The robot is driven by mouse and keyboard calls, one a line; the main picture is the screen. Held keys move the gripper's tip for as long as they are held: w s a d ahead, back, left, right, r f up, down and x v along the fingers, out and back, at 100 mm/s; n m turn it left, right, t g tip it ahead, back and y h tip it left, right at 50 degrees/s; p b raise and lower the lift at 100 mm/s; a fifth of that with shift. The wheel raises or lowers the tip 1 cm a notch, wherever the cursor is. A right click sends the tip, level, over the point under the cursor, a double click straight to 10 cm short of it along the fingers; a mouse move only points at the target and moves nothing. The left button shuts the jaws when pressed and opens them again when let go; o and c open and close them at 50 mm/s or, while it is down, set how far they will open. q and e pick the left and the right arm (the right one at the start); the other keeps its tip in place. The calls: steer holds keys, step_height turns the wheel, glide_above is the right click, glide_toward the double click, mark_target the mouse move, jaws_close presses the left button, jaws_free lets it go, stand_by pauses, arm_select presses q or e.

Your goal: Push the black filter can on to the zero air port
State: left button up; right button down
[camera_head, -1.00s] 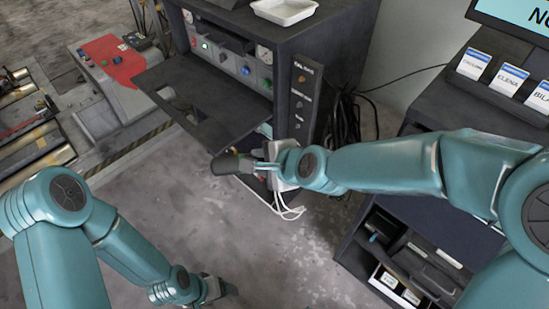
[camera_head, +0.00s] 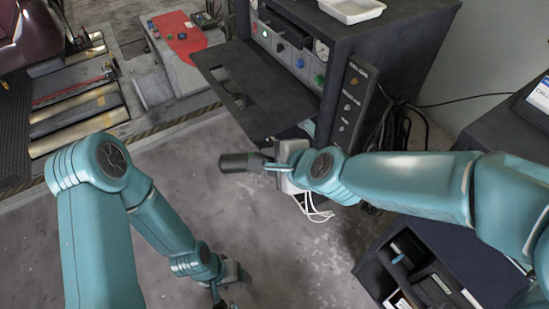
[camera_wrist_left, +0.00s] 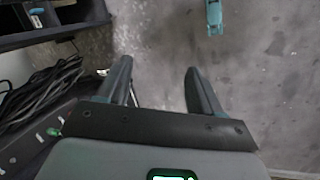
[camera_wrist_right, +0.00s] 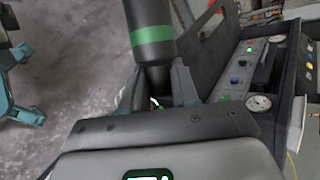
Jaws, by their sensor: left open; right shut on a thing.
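The black filter can (camera_head: 237,162) is held in my right gripper (camera_head: 272,165), lying sideways in front of the dark cabinet. In the right wrist view the can (camera_wrist_right: 150,22) shows a green band, and the fingers close on its narrower end. The cabinet's upright side panel (camera_head: 351,105) carries several small labelled ports; the labels are too small for me to tell which is the zero air port. The can is apart from this panel. My left gripper (camera_head: 230,298) is low at the bottom of the head view; its open, empty fingers (camera_wrist_left: 158,85) show in the left wrist view.
The cabinet's dark flap (camera_head: 262,95) sticks out just above the can. Black cables (camera_head: 395,130) hang beside the side panel, and white cables (camera_head: 315,212) hang below my right gripper. A dark shelf unit (camera_head: 430,255) stands at the right. The floor at centre left is clear.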

steer(key=shift+w+a+f, duration=0.15)
steer(key=shift+w+a, duration=0.05)
steer(key=shift+a, duration=0.05)
steer(key=shift+s+d, duration=0.15)
arm_select(q)
steer(key=w+a+r+n+t+h, duration=0.1)
steer(key=w+a+r+n+h, duration=0.3)
steer(key=r, duration=0.6)
steer(key=w+a+r+n+t+h, duration=0.1)
steer(key=w+a+r+h, duration=0.45)
steer(key=r, duration=0.45)
steer(key=w+a+r+n+h, duration=0.3)
steer(key=w+r+h, duration=0.25)
steer(key=r, duration=0.45)
steer(key=w+d+y, duration=0.1)
steer(key=w+d, duration=0.1)
steer(key=d, duration=0.7)
steer(key=shift+d+r+t, duration=0.2)
steer(key=shift+r+t, duration=0.1)
steer(key=shift+r, duration=0.15)
steer(key=shift+c, duration=0.3)
